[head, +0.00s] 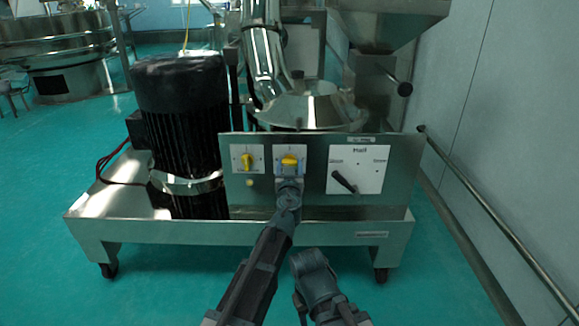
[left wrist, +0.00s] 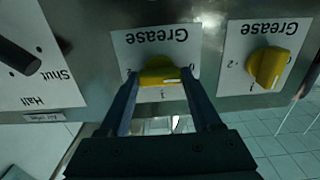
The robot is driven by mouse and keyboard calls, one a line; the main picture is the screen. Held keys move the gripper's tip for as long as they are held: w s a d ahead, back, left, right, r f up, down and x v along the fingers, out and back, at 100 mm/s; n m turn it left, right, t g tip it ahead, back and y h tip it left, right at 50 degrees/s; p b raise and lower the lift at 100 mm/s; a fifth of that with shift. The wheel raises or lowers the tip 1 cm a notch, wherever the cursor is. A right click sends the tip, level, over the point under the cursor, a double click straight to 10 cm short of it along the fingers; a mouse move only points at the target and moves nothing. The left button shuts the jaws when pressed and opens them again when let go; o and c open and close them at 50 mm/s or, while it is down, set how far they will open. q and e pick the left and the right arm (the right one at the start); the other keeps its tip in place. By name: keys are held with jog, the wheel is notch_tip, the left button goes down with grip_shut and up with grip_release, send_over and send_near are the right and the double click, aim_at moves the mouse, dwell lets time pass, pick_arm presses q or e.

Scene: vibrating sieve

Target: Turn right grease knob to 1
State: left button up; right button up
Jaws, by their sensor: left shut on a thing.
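The right grease knob (head: 289,161) is yellow on a white label plate on the metal control panel (head: 230,193). In the left wrist view, where the lettering is upside down, this knob (left wrist: 160,72) lies lengthwise roughly level between the fingers. A 0 shows at its right and a 1 below it. My left gripper (head: 289,172) is shut on the knob, with one blue finger at each end; it also shows in the left wrist view (left wrist: 160,84). My right arm is low in the head view, but I cannot make out its gripper.
The left grease knob (head: 246,160) is beside it on its own plate. A black motor (head: 180,105) stands at left. A wall rail (head: 480,215) runs along the right; green floor is open in front.

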pick_arm(q)
jog(key=shift+c, duration=0.4)
jog(key=shift+m, duration=0.3)
jog(key=m, duration=0.3)
jog(key=shift+m, duration=0.4)
jog(key=m, duration=0.9)
jog(key=shift+d, duration=0.1)
jog(key=m, duration=0.4)
jog(key=shift+m, duration=0.3)
jog(key=o, duration=1.4)
